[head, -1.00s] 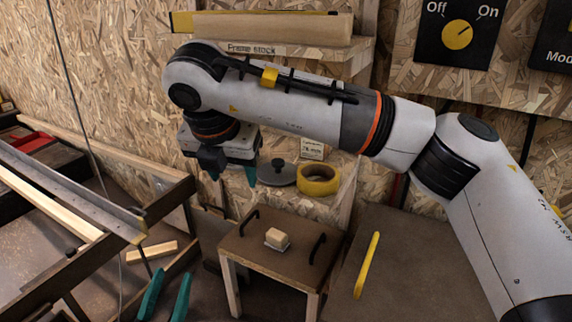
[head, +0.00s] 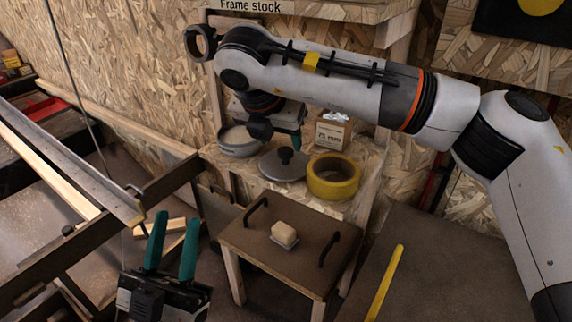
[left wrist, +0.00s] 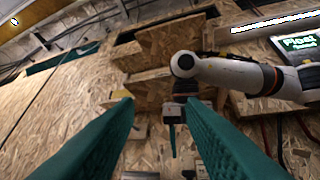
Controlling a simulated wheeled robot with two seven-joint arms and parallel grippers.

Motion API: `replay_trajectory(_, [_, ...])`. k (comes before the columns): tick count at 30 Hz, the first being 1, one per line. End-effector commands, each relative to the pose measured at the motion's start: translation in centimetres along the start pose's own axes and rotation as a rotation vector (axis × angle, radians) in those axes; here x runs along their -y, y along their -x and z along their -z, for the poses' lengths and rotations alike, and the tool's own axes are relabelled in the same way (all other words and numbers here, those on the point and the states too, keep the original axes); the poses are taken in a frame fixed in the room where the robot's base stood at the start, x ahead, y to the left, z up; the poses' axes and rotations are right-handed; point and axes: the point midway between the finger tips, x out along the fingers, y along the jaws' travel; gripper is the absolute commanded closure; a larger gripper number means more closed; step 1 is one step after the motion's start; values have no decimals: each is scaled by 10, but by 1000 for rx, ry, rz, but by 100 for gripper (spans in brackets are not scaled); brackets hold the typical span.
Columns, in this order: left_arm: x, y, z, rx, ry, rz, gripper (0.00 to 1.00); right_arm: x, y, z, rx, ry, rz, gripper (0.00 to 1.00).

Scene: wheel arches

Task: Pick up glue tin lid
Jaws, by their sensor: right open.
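The glue tin lid (head: 284,166), a flat grey disc with a black knob, lies on a small wooden shelf (head: 325,205) in the head view. The open grey tin (head: 240,142) with pale contents stands just left of it. My right gripper (head: 283,136) hangs over the back of the shelf, close behind the lid. It is open, apart from the lid as far as I can see, and its fingers are partly hidden. It also shows in the left wrist view (left wrist: 172,135). My left gripper (head: 171,260) is open and empty, low at the left, fingers pointing up.
A yellow tape roll (head: 333,178) sits right of the lid, and a small box (head: 333,130) stands behind it. Below is a low bench (head: 250,240) with two dark handles and a pale block (head: 284,234). A metal rail (head: 65,160) runs at the left.

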Motion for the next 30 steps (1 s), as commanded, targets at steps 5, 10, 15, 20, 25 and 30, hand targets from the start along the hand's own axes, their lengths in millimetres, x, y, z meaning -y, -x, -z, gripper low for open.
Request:
replay_trajectory(5, [0, 0, -2, 12, 1, 0, 64, 0, -10, 1, 1, 0, 1, 45])
replay_trajectory(10, [0, 0, 0, -1, 0, 0, 64, 1, -34, 2, 2, 1, -1, 45])
replay_trajectory(15, [1, 2, -11, 75, 4, 2, 64, 1, -54, 1, 1, 1, 0, 45])
replay_trajectory(20, [2, 2, -12, 81, 5, 2, 64, 2, -54, 2, 0, 1, 1, 45])
replay_trajectory(25, [2, 1, -12, 80, 4, 2, 64, 2, -54, 2, 0, 1, 1, 66])
replay_trajectory(30, [2, 1, -12, 80, 4, 3, 64, 2, -54, 2, 0, 1, 1, 93])
